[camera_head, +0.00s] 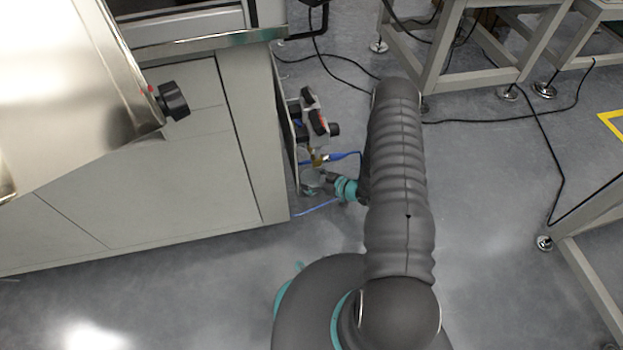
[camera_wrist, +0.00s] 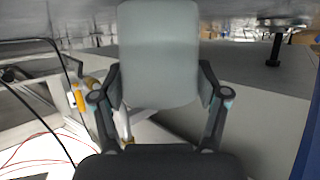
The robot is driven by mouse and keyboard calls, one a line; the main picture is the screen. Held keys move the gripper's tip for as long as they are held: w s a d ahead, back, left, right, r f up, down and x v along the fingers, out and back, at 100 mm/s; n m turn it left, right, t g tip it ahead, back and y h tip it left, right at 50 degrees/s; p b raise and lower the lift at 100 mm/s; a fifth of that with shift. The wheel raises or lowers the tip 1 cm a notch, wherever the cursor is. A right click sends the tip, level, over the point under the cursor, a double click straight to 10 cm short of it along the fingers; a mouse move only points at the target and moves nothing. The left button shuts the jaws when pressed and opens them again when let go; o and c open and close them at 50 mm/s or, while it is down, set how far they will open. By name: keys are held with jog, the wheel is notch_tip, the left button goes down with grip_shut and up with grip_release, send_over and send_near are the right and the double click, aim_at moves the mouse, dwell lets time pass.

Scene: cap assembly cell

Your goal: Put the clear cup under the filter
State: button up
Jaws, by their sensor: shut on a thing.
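The clear cup (camera_wrist: 158,50) is pale and translucent in the wrist view. My gripper (camera_wrist: 160,92) is shut on it, with one finger on each side. In the head view the cup (camera_head: 312,180) is small, at the end of my gripper (camera_head: 330,184), beside the cabinet's right side. The filter, which I take to be the brass-coloured part (camera_head: 318,159) below the black knobs, is just above the cup in the picture. I cannot tell whether they touch or line up.
A beige cabinet (camera_head: 140,170) stands left of my gripper, with black knobs (camera_head: 316,120) on its side. Blue tubes (camera_head: 318,208) run near the cup. Metal table frames (camera_head: 470,75) and black cables stand at the upper right. The floor (camera_head: 490,180) is mostly clear.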

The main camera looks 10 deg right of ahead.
jog(key=shift+f, duration=0.2)
jog(key=o, duration=0.9)
jog(key=shift+r, duration=0.1)
jog(key=shift+o, duration=0.2)
jog(key=shift+r, duration=0.1)
